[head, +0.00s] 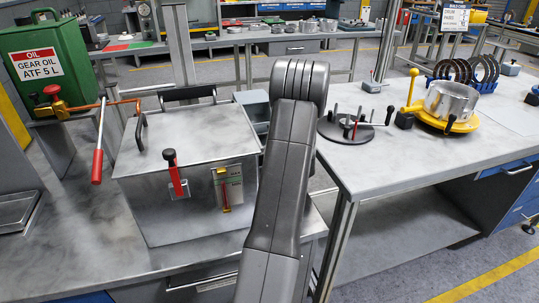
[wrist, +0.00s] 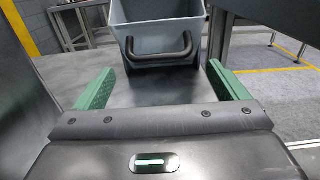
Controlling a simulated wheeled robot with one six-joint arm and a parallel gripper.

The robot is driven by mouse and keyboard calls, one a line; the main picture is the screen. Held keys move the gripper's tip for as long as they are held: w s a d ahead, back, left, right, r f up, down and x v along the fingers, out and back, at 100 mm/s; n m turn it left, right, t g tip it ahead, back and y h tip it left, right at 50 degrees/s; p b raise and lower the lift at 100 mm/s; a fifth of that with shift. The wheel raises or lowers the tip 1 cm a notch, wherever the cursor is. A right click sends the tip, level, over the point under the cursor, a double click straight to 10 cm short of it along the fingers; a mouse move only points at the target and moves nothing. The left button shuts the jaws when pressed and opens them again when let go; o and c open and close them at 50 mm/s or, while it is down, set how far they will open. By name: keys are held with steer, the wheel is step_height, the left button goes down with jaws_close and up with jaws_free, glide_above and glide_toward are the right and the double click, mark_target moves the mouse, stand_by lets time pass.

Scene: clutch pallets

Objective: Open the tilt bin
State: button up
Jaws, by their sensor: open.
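The grey-blue bin (wrist: 185,32) is at the top centre of the wrist view, with its inside partly visible. A black bar handle (wrist: 160,55) is on its near face. Part of this bin (head: 253,111) shows in the head view, behind the metal box and left of my arm, which hides the rest. My gripper (wrist: 160,66) is open and empty in the wrist view. Its two green fingers point toward the bin, one on each side of the handle, apart from it. In the head view my gripper is hidden behind my arm.
A lidded metal box (head: 185,145) with black handles and a red lever (head: 177,185) stands left of my arm. A green oil can (head: 45,65) is farther left. The right bench (head: 410,165) carries a pegged round plate (head: 345,128) and a yellow fixture (head: 447,122).

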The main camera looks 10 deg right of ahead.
steer(key=s, duration=0.3)
steer(key=s+d, duration=0.1)
steer(key=s, duration=0.3)
steer(key=s+d, duration=0.1)
steer(key=s, duration=0.3)
steer(key=shift+s+b, duration=0.15)
steer(key=shift+b, duration=0.2)
